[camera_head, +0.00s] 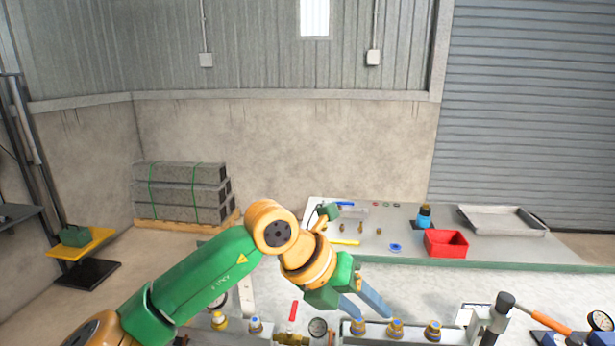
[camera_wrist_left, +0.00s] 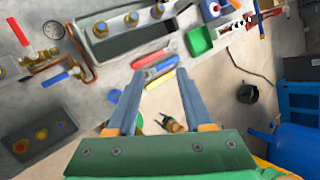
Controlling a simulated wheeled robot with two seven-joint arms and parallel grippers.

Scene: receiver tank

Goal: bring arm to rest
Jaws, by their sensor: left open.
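My left arm comes in from the left in the head view, with green and orange links. Its gripper (camera_head: 368,304) is open and empty, above the near worktop. In the left wrist view the two grey-blue fingers of the left gripper (camera_wrist_left: 158,82) stand apart with nothing between them. Beyond the fingertips a red-handled tool (camera_wrist_left: 155,57) and a blue-handled tool (camera_wrist_left: 160,68) lie at the bench edge. My right gripper is not in view.
A red bin (camera_head: 446,243) and a grey tray (camera_head: 503,221) stand on the back bench. A hammer (camera_head: 505,302), a pressure gauge (camera_head: 318,327) and capped fittings (camera_head: 395,328) crowd the near worktop. A black cup (camera_wrist_left: 248,93) lies on the floor.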

